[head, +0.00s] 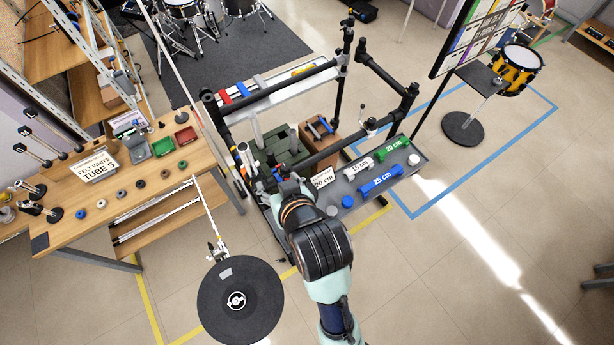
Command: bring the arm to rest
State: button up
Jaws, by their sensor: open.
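My arm reaches up from the bottom of the head view, right of centre. My gripper (268,184) is at its far end, over the left end of a grey tray (338,187). It is open, small and partly hidden by my wrist. I see nothing held in it.
A black frame (345,85) stands around the tray's far side. A wooden bench (150,200) with a sign and several small rings is at left. A round black pad (240,302) stands at lower left. The floor at lower right is clear.

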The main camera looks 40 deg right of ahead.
jog(key=shift+s+a+r, duration=0.1)
jog(key=shift+s+r, duration=0.1)
jog(key=shift+r, duration=0.1)
jog(key=s+a+r+n+t+y+p, duration=0.1)
jog(key=s+a+r+n+t, duration=0.1)
jog(key=a+r, duration=0.5)
jog(key=s+a+n, duration=0.1)
jog(key=a, duration=0.3)
jog(key=shift+r+p, duration=0.35)
